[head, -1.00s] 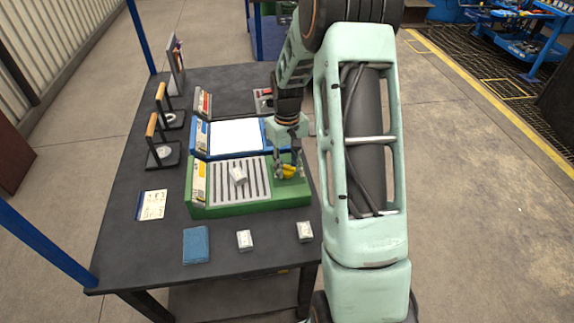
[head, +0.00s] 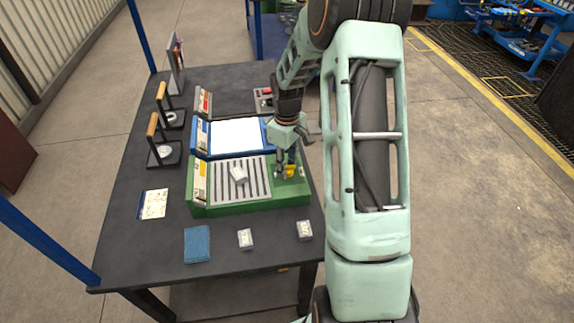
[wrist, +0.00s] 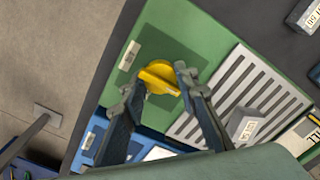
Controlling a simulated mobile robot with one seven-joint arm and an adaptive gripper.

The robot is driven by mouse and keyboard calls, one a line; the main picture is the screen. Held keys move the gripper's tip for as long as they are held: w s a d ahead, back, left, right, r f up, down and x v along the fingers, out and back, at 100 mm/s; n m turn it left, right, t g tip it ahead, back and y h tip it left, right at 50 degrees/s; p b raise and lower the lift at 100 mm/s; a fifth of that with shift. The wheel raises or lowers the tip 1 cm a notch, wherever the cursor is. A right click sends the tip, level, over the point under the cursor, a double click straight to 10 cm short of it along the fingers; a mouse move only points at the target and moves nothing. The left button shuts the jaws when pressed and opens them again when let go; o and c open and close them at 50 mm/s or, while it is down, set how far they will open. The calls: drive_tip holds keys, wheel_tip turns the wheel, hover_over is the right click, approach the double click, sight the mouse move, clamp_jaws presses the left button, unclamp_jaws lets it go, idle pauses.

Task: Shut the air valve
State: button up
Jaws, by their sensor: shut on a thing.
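The air valve's yellow handle (head: 291,172) sits on the right end of the green unit (head: 250,207). In the wrist view the yellow handle (wrist: 160,77) lies over a round yellow base on the green top (wrist: 185,35). My gripper (head: 288,173) reaches down onto it from above. In the wrist view my gripper (wrist: 157,82) has one finger on each side of the handle and is shut on it. The fingers hide part of the handle in the head view.
A pale block (head: 239,175) rests on the green unit's slatted grate. Two more blocks (head: 245,239) (head: 305,230) and a blue pad (head: 197,244) lie at the table's front. A blue unit (head: 258,155) with a white panel stands behind. Wooden-handled stands (head: 165,154) are at left.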

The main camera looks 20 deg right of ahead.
drive_tip(key=o, duration=1.1)
wheel_tip(320, 180, up, 12)
drive_tip(key=shift+r, duration=0.1)
